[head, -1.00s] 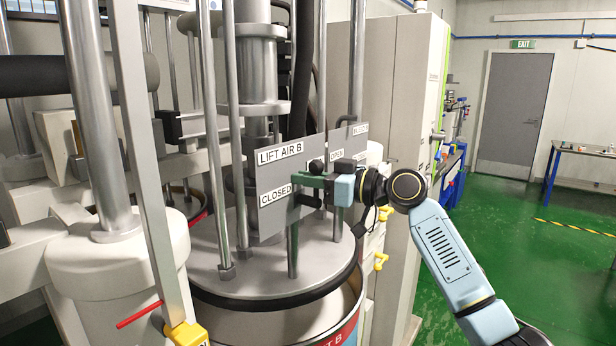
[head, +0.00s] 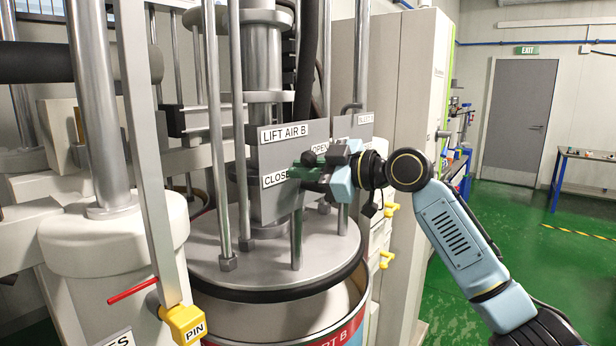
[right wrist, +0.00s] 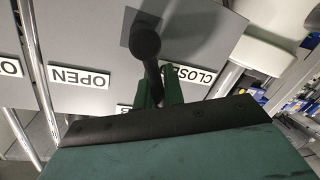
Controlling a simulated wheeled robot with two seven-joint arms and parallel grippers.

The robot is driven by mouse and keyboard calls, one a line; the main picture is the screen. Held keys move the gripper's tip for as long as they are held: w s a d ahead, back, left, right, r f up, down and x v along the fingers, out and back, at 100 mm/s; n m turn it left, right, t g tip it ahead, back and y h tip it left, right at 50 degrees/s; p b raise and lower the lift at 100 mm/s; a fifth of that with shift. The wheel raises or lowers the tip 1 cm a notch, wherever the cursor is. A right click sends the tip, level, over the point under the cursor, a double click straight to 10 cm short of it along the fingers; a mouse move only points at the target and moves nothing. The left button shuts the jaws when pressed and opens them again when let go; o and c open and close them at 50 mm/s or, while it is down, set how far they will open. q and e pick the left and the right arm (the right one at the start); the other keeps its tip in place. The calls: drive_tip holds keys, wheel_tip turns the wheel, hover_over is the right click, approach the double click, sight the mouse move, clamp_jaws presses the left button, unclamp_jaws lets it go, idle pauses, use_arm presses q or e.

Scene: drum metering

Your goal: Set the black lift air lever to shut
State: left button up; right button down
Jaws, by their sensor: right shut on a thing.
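The grey lift air B panel (head: 290,150) stands above the drum lid, with a CLOSED label at its lower left and an OPEN label toward its right. My right gripper (head: 312,168) is at the panel, between these labels. The green fingers of my right gripper (right wrist: 159,92) are shut on the stem, beside the CLOSED label. My left gripper is out of view.
A second labelled panel (head: 354,128) stands close behind my right gripper. Steel rods (head: 235,130) rise left of the panel from the round lid (head: 240,272). A yellow PIN tag (head: 185,325) and red rod are at lower left. Green floor lies open at right.

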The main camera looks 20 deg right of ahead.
drive_tip(key=f+n, duration=0.1)
drive_tip(key=n, duration=0.1)
drive_tip(key=s+a+f+n+h, duration=0.1)
drive_tip(key=n, duration=0.2)
drive_tip(key=a+f+n+h, duration=0.1)
drive_tip(key=n, duration=0.2)
drive_tip(key=shift+s+t, duration=0.3)
drive_tip(key=shift+t, duration=0.1)
drive_tip(key=shift+a+f+n, duration=0.1)
drive_tip(key=shift+f+n, duration=0.45)
drive_tip(key=shift+n, duration=0.35)
drive_tip(key=shift+f, duration=0.35)
